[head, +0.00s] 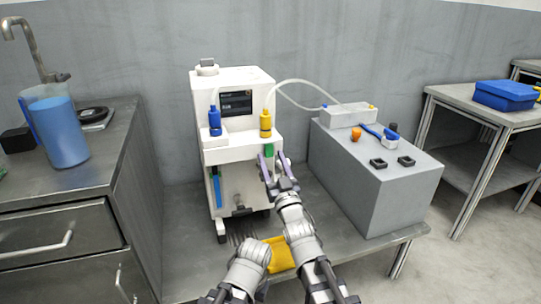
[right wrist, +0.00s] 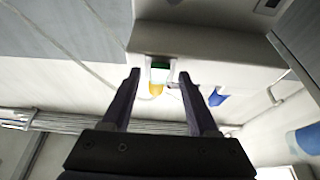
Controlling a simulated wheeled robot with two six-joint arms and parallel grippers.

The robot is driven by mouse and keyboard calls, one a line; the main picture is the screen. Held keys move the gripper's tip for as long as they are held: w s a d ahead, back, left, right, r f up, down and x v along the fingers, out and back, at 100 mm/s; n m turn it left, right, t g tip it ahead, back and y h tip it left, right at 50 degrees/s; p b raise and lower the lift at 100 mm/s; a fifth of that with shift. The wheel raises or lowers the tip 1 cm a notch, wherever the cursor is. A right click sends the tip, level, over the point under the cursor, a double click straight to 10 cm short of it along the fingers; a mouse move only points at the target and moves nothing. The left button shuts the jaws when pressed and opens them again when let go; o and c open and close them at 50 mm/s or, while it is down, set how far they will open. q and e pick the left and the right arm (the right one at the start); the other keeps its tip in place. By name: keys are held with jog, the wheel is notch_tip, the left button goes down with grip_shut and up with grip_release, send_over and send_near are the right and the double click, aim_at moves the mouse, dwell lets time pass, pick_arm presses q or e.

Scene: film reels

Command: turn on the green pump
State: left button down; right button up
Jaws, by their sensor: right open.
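A white machine (head: 240,80) with a dark screen (head: 236,103) stands on the bench. A blue bottle-shaped part (head: 215,122) and a yellow one (head: 265,124) sit on its front. A small green part (head: 269,149) shows just below the yellow one. My right gripper (head: 275,160) is open in front of the machine's right side, close to the green part. In the right wrist view the green part (right wrist: 160,65) and the yellow part (right wrist: 156,87) appear between the open fingers, with no visible contact. My left gripper does not show.
A grey block (head: 375,185) with a small box, knobs and black square pieces stands to the right. A hose runs to it from the machine. A yellow item (head: 280,254) lies on the bench front. A blue pitcher (head: 60,135) stands on the left counter.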

jog(key=shift+w, duration=0.1)
grip_shut()
dwell(0.4)
